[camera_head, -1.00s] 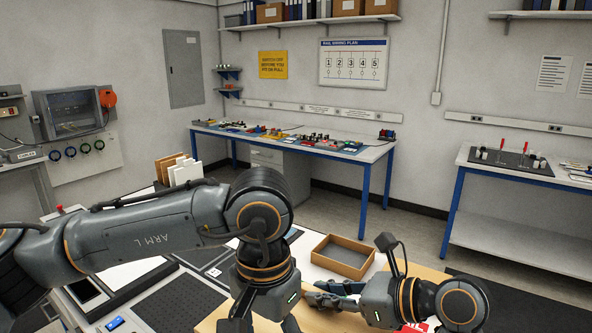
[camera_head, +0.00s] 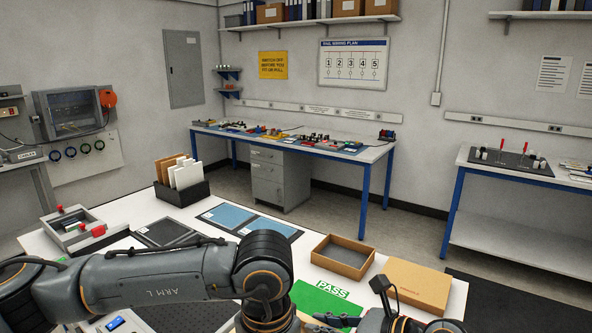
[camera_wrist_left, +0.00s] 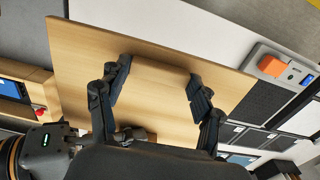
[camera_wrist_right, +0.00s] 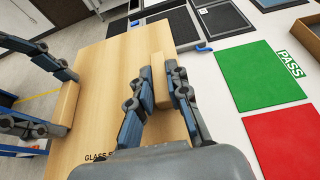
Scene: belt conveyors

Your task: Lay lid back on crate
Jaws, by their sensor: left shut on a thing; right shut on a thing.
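The lid is a flat light-wood board, large in the left wrist view (camera_wrist_left: 90,45) and the right wrist view (camera_wrist_right: 110,70). Dark lettering, partly hidden, shows on it in the right wrist view. My left gripper (camera_wrist_left: 155,68) is shut on one wooden grip bar of the lid (camera_wrist_left: 156,90). My right gripper (camera_wrist_right: 158,72) is shut on the other bar (camera_wrist_right: 159,58). In the head view the right gripper (camera_head: 340,320) shows only partly at the bottom edge, and the left jaws are hidden.
A red mat (camera_wrist_right: 285,140) lies beside the green one. A wooden piece (camera_wrist_left: 38,78) with a screen shows beyond the lid.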

